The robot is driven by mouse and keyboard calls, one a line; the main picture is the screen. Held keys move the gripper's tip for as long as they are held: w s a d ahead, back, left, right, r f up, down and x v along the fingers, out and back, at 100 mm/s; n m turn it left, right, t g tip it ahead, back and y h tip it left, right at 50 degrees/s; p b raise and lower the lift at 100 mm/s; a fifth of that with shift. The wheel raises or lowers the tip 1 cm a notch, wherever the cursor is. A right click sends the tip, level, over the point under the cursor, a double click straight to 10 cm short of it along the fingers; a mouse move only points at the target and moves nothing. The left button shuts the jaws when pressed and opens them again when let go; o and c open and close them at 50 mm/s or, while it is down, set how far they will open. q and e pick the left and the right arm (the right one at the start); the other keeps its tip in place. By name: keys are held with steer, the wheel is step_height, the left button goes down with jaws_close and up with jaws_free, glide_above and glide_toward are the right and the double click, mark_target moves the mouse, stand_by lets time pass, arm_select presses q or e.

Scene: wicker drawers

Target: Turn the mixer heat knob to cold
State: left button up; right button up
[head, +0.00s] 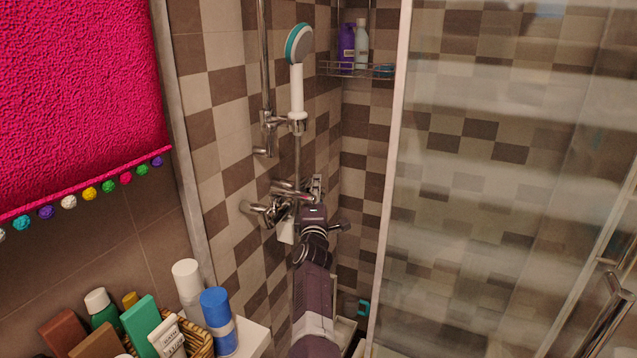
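The chrome mixer (282,208) is fixed to the checkered tiled wall below the shower rail. A round chrome end (258,209) sticks out at its left. One arm of mine, which I take as the right, rises from the bottom middle. Its gripper (313,212) is at the mixer's right part and covers some of it. Its fingertips are not clear, so I cannot tell its opening or whether it touches the knob. A dark cylindrical part (340,228) shows just right of it; I cannot tell what it belongs to. My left gripper is not in view.
A hand shower (298,75) hangs above the mixer. A wire corner shelf (350,70) holds bottles. A glass shower panel (500,200) with a pale frame stands at the right. A wicker basket (202,343) with toiletries is at lower left, below a pink towel (75,90).

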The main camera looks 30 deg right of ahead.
steer(key=shift+x, duration=2.15)
steer(key=shift+f, duration=0.15)
steer(key=shift+c, duration=0.6)
steer(key=shift+w+f, duration=0.1)
jaws_close()
